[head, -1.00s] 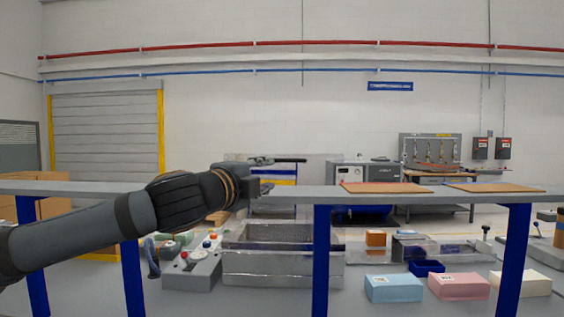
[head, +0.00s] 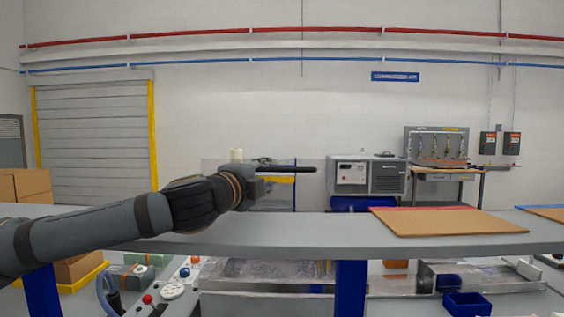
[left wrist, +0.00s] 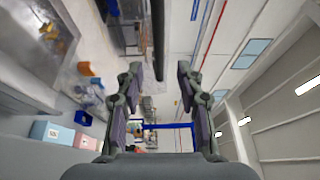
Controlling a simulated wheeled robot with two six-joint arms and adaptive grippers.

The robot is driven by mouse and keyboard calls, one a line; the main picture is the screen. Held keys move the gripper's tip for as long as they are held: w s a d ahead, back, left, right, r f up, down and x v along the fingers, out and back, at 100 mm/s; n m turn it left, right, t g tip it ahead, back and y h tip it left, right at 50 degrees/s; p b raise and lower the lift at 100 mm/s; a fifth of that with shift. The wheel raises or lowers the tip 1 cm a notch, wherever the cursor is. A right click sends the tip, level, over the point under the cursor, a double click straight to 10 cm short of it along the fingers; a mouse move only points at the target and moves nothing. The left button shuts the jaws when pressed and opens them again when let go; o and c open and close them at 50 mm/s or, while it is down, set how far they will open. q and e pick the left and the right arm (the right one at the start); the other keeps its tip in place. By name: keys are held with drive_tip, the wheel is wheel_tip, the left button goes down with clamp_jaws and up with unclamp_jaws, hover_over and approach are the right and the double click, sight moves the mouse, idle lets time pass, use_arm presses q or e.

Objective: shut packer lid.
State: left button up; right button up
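The packer (head: 265,288) is a clear-walled box behind and below the grey shelf, partly hidden by it. An upright clear panel (head: 222,168), seemingly its lid, rises behind my left arm. A dark horizontal bar (head: 300,169) shows at my left gripper (head: 276,170) in front of that panel. In the left wrist view my left gripper (left wrist: 158,105) has its fingers wide apart. The dark bar (left wrist: 158,45) runs in from the top edge, lined up with the gap between them, with clear space on both sides. Whether the bar joins the panel is unclear. My right gripper is out of view.
A long grey shelf (head: 270,238) on blue posts crosses in front of the packer. A brown board (head: 445,221) lies on it at right. A control box with knobs (head: 172,290) stands left of the packer, and a blue bin (head: 467,304) at lower right.

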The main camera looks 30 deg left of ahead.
sight(281, 170)
use_arm(q)
drive_tip(key=w+p, duration=0.1)
drive_tip(key=w, duration=0.1)
drive_tip(key=w+p, duration=0.2)
drive_tip(key=w+a+p, duration=0.1)
drive_tip(key=w, duration=0.1)
drive_tip(key=shift+r+p, duration=0.2)
drive_tip(key=shift+p, duration=0.1)
drive_tip(key=shift+w+a+f, duration=0.1)
drive_tip(key=shift+w, duration=0.6)
drive_tip(key=shift+w+a+f, duration=0.1)
drive_tip(key=shift+w+a, duration=0.05)
drive_tip(key=shift+w, duration=0.4)
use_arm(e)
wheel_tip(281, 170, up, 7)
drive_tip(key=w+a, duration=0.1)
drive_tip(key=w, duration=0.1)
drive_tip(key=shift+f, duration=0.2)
use_arm(q)
drive_tip(key=shift+s, duration=0.1)
drive_tip(key=shift+c, duration=0.9)
clamp_jaws()
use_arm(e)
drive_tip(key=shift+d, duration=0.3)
